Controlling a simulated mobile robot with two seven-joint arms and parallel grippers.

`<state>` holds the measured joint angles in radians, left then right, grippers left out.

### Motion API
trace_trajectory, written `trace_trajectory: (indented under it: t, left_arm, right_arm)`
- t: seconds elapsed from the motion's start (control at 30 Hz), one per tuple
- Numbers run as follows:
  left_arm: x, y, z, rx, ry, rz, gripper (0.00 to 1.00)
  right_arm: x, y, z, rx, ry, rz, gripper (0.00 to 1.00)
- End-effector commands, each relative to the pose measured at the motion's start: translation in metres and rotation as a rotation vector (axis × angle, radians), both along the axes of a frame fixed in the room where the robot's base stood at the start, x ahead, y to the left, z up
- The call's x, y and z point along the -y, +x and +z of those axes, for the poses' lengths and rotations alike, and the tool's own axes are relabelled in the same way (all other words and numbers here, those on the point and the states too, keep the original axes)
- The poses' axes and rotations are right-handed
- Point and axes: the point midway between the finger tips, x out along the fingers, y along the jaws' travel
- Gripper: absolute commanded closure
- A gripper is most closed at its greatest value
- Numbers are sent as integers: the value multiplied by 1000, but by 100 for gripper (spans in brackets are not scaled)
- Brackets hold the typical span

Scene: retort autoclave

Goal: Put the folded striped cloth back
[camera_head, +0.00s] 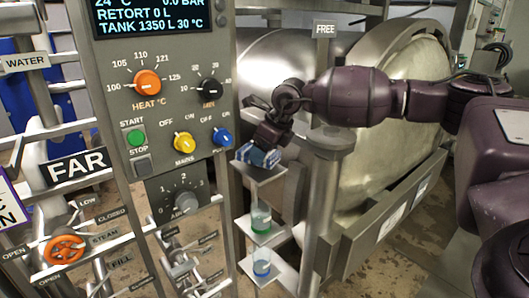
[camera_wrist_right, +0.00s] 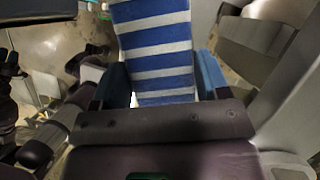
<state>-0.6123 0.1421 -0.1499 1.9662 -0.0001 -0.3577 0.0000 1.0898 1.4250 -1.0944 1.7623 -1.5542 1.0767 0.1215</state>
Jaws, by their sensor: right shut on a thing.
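The folded striped cloth (camera_head: 258,156) is blue and white and shows small in the head view at the top small shelf (camera_head: 262,171) beside the control panel. My right gripper (camera_head: 268,142) reaches in from the right and is shut on the cloth from above. In the right wrist view the cloth (camera_wrist_right: 155,45) fills the gap between the two blue finger pads, its stripes running across. I cannot tell whether the cloth touches the shelf or hangs just over it. My left gripper is not in view.
Lower shelves hold a cup with a green base (camera_head: 261,218) and one with a blue base (camera_head: 262,263). The control panel (camera_head: 165,60) stands close on the left. A post with a FREE sign (camera_head: 324,29) and the big steel vessel (camera_head: 390,160) are on the right.

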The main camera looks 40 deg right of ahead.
Motion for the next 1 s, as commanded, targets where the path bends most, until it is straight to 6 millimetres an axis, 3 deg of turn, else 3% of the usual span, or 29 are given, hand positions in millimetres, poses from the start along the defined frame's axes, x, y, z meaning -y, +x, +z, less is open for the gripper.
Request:
trace_trajectory:
  t: [0.13,0.53,0.57,0.7,1.0]
  left_arm:
    - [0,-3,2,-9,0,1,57]
    - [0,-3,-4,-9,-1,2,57]
    - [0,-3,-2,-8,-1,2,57]
    - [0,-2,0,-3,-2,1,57]
    - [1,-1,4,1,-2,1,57]
  right_arm:
    - [0,0,-14,1,0,-1,51]
    - [0,0,-20,3,1,0,51]
    - [0,0,-19,3,1,-1,27]
    - [0,0,-19,3,1,0,6]
    - [0,0,-18,3,1,0,6]
